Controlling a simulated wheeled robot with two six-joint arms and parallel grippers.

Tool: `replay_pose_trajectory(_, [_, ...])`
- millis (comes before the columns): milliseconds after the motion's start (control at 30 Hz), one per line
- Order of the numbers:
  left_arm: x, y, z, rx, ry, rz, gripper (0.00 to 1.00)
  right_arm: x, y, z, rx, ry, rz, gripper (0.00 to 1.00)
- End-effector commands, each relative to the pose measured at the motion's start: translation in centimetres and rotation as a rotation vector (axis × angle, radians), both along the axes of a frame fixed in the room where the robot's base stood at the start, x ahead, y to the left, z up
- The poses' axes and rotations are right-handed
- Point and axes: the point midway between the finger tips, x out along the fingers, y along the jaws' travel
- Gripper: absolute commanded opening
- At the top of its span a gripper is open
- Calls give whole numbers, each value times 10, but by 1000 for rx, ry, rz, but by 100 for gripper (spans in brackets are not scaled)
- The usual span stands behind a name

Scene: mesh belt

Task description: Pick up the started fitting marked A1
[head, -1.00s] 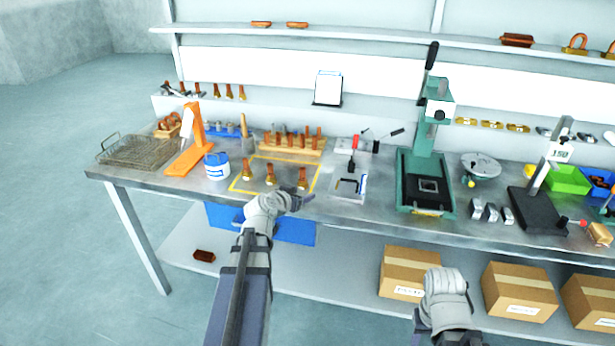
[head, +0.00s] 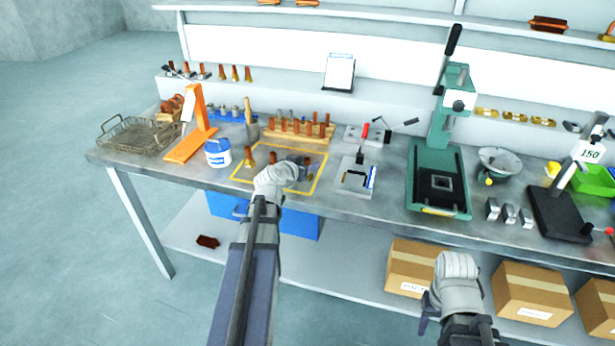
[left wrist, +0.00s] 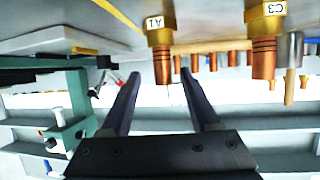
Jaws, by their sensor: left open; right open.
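The fitting marked A1 (left wrist: 162,52) has a brass base with a white tag and a ribbed copper body. It appears upside down in the left wrist view, just beyond and between my left fingertips. In the head view it seems to be the rightmost fitting in the yellow outline, partly hidden by my left gripper (head: 302,171). My left gripper is open, with the same two dark fingers in the wrist view (left wrist: 160,78), and holds nothing. The fitting marked C3 (left wrist: 266,40) stands beside A1. My right gripper (head: 428,312) is low in front of the bench, its fingers barely visible.
Another brass-and-copper fitting (head: 248,156) stands in the yellow outline (head: 318,186). Behind is a wooden rack (head: 290,132) of copper pieces. A blue-and-white tin (head: 217,153) and orange stand (head: 196,130) are left; a clamp plate (head: 354,177) and green press (head: 440,180) are right.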

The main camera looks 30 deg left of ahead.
Motion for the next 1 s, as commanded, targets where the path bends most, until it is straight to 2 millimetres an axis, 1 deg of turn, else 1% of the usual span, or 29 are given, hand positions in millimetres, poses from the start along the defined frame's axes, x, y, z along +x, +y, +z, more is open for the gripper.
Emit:
replay_pose_trajectory(67, [1, 0, -1, 0, 0, 0, 62, 0, 0, -1, 0, 0, 0, 50])
replay_pose_trajectory(167, [8, 2, -5, 0, 0, 0, 62, 0, 0, -5, 0, 0, 0, 50])
replay_pose_trajectory(400, [39, 9, -19, 1, 0, -1, 62, 0, 0, -20, 0, 0, 0, 50])
replay_pose_trajectory(467, [45, 9, -21, 1, 0, -1, 62, 0, 0, -21, 0, 0, 0, 50])
replay_pose_trajectory(700, [46, 9, -20, 0, 0, 0, 62, 0, 0, -20, 0, 0, 0, 50])
replay_pose_trajectory(767, [46, 9, -20, 0, 0, 0, 56, 0, 0, -20, 0, 0, 0, 50])
replay_pose_trajectory(1000, [46, 9, -20, 0, 0, 0, 29, 0, 0, -20, 0, 0, 0, 50])
